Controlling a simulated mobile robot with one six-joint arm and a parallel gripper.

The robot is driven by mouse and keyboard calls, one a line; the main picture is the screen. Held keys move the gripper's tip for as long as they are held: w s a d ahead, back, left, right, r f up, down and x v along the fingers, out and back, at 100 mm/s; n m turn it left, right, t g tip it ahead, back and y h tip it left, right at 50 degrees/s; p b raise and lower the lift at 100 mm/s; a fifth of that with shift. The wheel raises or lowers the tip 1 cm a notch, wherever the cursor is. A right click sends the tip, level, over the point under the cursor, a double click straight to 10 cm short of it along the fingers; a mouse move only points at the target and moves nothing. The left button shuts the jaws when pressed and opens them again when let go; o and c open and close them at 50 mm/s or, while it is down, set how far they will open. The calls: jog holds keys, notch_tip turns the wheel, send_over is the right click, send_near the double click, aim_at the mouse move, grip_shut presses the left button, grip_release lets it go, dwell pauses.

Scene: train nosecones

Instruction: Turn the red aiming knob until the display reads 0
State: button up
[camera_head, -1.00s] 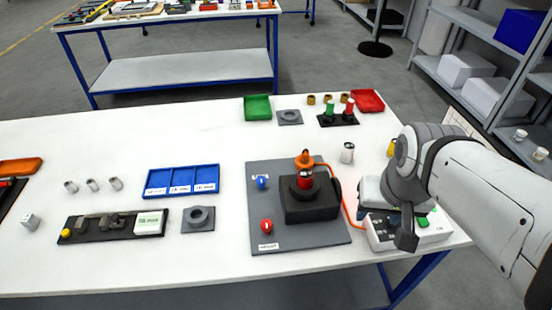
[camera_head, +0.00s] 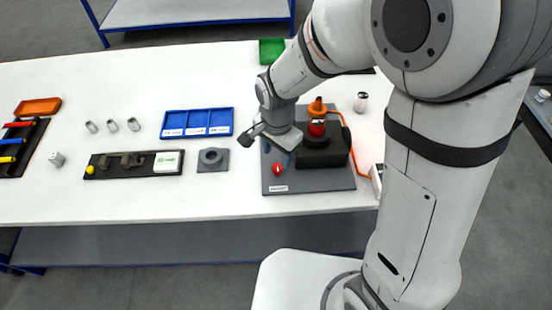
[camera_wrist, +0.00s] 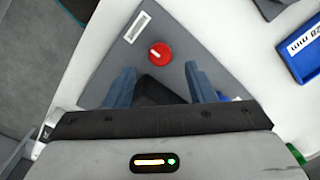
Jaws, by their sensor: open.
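The red knob (camera_head: 278,168) sits near the front left of a grey plate (camera_head: 308,186). In the wrist view the red knob (camera_wrist: 160,52) is round, with a short white mark on top. My gripper (camera_head: 285,156) hangs above the plate, just behind the knob. In the wrist view my gripper (camera_wrist: 159,72) has its two blue fingers apart with nothing between the tips; the knob lies just beyond them, untouched as far as I can tell. No readable display shows. A white box (camera_head: 377,180) at the right is mostly hidden by my arm.
The table front is clear.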

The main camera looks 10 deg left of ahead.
aim_at(278, 167)
notch_tip(278, 167, down, 6)
jog(key=shift+r, duration=0.1)
jog(key=shift+c, duration=0.3)
